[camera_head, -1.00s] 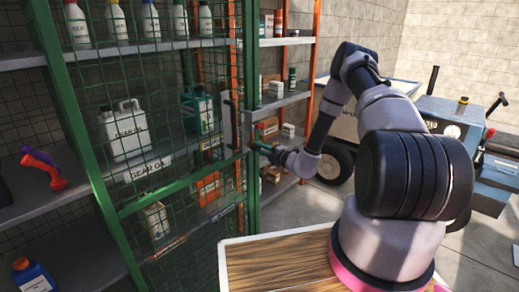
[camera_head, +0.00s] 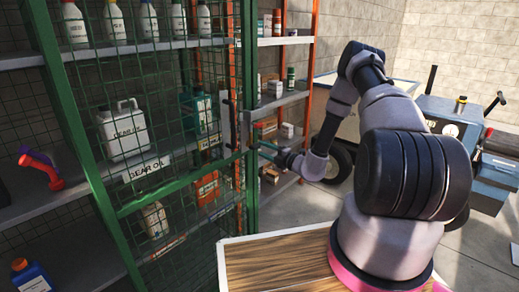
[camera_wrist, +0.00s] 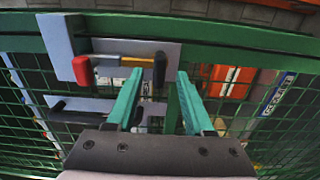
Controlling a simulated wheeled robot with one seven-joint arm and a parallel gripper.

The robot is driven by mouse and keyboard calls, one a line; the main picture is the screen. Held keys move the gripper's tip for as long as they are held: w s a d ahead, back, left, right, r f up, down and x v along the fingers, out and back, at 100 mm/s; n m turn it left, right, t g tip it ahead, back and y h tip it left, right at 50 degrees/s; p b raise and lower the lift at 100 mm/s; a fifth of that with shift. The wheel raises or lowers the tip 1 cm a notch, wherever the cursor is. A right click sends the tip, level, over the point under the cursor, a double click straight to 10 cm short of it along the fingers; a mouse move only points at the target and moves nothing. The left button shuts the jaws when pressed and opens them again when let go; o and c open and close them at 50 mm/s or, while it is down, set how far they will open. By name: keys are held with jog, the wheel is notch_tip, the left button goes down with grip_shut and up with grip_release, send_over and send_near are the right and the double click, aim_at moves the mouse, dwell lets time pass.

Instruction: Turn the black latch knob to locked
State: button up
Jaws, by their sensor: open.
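The black latch knob (camera_wrist: 159,68) shows in the wrist view at one end of a short yellow rod. A red knob (camera_wrist: 82,70) is at the rod's other end, to the left. The rod lies across a grey plate (camera_wrist: 115,48) on the green mesh door. My gripper (camera_wrist: 160,74) is open, with its two teal fingers on either side of the black knob in the picture. I cannot tell whether they touch it. In the head view my gripper (camera_head: 263,147) is at the door's right edge. The latch is not clear there.
A black pull handle (camera_wrist: 95,112) sits on another plate beside the latch. The green mesh door (camera_head: 160,204) fronts shelves of bottles and jugs. An open shelf rack (camera_head: 285,97) stands right of it. A wooden top (camera_head: 275,265) is in front; a wheeled machine (camera_head: 450,125) stands right.

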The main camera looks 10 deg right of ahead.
jog(key=v, duration=0.7)
jog(key=shift+s+d, duration=0.1)
jog(key=s+a+r+n+g+y, duration=0.1)
jog(key=s+a+r+n+g, duration=0.3)
jog(key=r+n, duration=0.4)
jog(key=s+a+r+n+g+y, duration=0.1)
jog(key=s+a+r+n+g, duration=0.3)
jog(key=r+n, duration=0.45)
jog(key=s+a+r+n+g+y, duration=0.1)
jog(key=s+a+r+n+g, duration=0.3)
jog(key=r+n, duration=0.4)
jog(key=s+d+r+n+t+h, duration=0.2)
jog(key=s+d+r+n+h, duration=0.3)
jog(key=s+r+n, duration=0.3)
jog(key=s+d+r+n+t+h, duration=0.2)
jog(key=s+d+r+n+h, duration=0.3)
jog(key=s+r+n, duration=0.3)
jog(key=s+n+h, duration=0.1)
jog(key=s+n, duration=0.1)
jog(key=shift+s+d+r+t+h, duration=0.3)
jog(key=shift+s+r, duration=0.1)
